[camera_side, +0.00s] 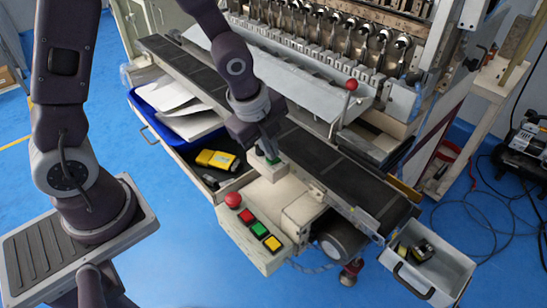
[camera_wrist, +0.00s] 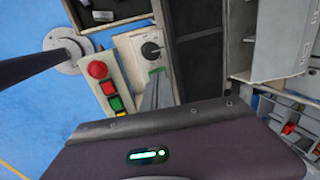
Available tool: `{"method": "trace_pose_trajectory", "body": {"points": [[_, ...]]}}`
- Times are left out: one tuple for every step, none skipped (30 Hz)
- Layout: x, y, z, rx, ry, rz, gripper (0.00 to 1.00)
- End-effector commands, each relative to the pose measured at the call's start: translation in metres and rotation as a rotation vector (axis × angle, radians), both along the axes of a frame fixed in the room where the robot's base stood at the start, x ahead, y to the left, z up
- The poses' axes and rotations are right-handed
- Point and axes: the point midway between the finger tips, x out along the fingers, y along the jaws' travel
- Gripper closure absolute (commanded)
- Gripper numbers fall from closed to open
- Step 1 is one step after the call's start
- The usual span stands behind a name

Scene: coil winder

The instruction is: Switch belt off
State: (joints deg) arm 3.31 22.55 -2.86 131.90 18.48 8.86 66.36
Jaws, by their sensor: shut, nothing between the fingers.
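The dark conveyor belt (camera_side: 327,163) runs diagonally past the machine; part of it shows in the wrist view (camera_wrist: 196,52). Beside it a pale box (camera_wrist: 133,62) carries a round black knob (camera_wrist: 151,50) with a pointer, and a green patch lies just below the knob. My gripper (camera_side: 270,152) is over this box, pointing down. In the wrist view its fingers (camera_wrist: 157,88) are together and empty, their tips close to the green patch and the knob. I cannot tell whether they touch. In the side view the knob is mostly hidden by my gripper.
A button panel has a red mushroom button (camera_side: 233,200), a red button (camera_side: 247,216), a green button (camera_side: 259,229) and a yellow button (camera_side: 272,243). An open drawer holds a yellow tool (camera_side: 216,160). A red-knobbed lever (camera_side: 350,86) stands beyond the belt. A bin (camera_side: 428,272) is at lower right.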

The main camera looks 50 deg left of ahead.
Motion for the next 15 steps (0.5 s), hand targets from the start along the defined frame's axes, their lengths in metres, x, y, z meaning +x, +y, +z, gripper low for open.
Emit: {"method": "trace_pose_trajectory", "body": {"points": [[-0.0002, 0.0000, -0.0009, 0.000, 0.001, 0.000, 1.00], [-0.0002, 0.0000, -0.0014, 0.000, 0.001, 0.000, 1.00], [-0.0002, 0.0000, -0.0021, 0.000, 0.001, 0.000, 1.00], [-0.0002, 0.0000, -0.0026, 0.000, 0.001, 0.000, 1.00], [-0.0003, 0.0001, -0.0031, 0.001, 0.002, 0.000, 1.00], [-0.0003, 0.0001, -0.0038, 0.001, 0.002, 0.000, 1.00], [-0.0004, 0.0002, -0.0042, 0.001, 0.002, 0.000, 1.00], [-0.0003, 0.0002, -0.0047, 0.001, 0.002, 0.000, 1.00], [-0.0004, 0.0002, -0.0052, 0.001, 0.002, 0.000, 1.00], [-0.0003, 0.0002, -0.0058, 0.001, 0.002, 0.000, 1.00], [-0.0003, 0.0002, -0.0062, 0.001, 0.002, 0.000, 1.00], [-0.0002, 0.0002, -0.0067, 0.001, 0.002, 0.000, 1.00], [-0.0002, 0.0001, -0.0072, 0.001, 0.001, 0.000, 1.00], [-0.0002, 0.0001, -0.0076, 0.000, 0.001, 0.000, 1.00], [0.0000, 0.0001, -0.0081, 0.000, 0.001, 0.000, 1.00]]}}
